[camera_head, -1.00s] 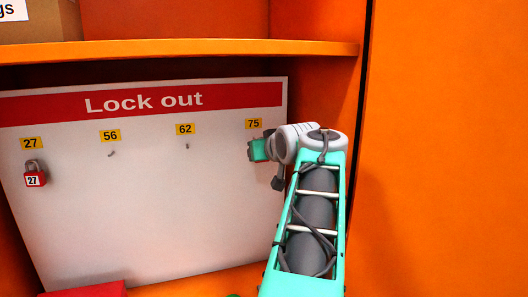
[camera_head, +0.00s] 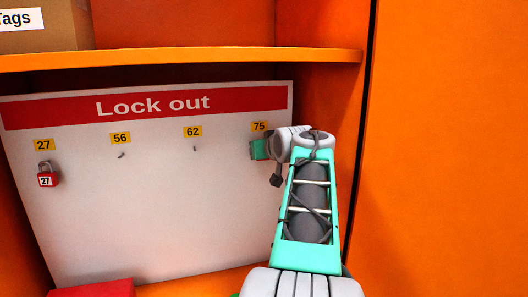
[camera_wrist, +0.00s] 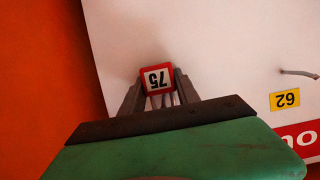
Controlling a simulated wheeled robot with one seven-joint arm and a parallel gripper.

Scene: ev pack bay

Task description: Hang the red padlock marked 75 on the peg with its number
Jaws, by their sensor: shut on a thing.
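The red padlock marked 75 (camera_wrist: 158,79) is between the fingers of my gripper (camera_wrist: 159,92) in the wrist view, its number upside down there. My gripper is shut on it. In the head view my gripper's green body (camera_head: 260,149) is at the board just below the yellow 75 label (camera_head: 260,127). My arm hides the padlock and the 75 peg there. I cannot tell whether the shackle touches the peg. The white Lock out board (camera_head: 170,220) has bare pegs under 56 (camera_head: 121,155) and 62 (camera_head: 194,148).
A red padlock marked 27 (camera_head: 47,175) hangs at the board's left. An orange shelf (camera_head: 180,58) juts out above the board, with a Tags box (camera_head: 45,38) on it. An orange cabinet wall (camera_head: 335,100) stands close right of my arm. A red object (camera_head: 95,288) is at bottom left.

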